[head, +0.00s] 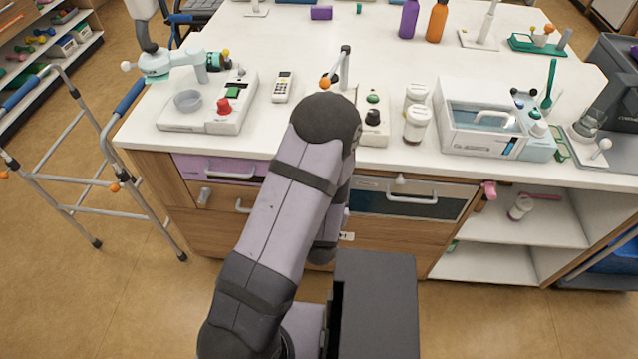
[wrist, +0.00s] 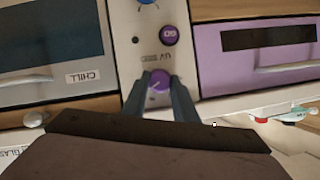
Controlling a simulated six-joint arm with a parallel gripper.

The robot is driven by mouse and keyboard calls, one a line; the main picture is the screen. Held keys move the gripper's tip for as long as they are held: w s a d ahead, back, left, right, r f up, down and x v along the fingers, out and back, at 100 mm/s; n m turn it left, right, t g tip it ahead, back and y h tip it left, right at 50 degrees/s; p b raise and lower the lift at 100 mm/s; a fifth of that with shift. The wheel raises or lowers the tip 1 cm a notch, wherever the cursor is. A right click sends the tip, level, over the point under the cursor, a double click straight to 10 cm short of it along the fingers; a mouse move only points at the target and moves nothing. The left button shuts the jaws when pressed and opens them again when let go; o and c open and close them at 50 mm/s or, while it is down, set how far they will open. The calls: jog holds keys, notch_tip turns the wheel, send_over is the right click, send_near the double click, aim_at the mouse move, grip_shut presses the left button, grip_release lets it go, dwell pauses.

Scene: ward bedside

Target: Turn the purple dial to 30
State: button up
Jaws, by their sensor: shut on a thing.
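The purple dial (wrist: 158,82) is a small round knob on a white strip of the cabinet front, in the middle of the wrist view. A pale pointer mark shows on its face, but I cannot read any numbers around it. My gripper (wrist: 160,79) has one finger on each side of the dial and is shut on it. The dial is hidden behind my arm in the head view. A purple round button (wrist: 169,35) and a small dark dot share the strip with the dial.
A drawer front with a dark blue window (wrist: 52,38) and a "CHILL" label flanks the strip on one side, a lilac drawer front (wrist: 230,70) on the other. Both have protruding handles. The white counter (head: 300,135) above holds several devices and bottles.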

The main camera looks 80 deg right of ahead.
jog(key=shift+m+t, duration=0.3)
jog(key=shift+m, duration=0.1)
jog(key=o, duration=1)
jog(key=shift+o, duration=0.2)
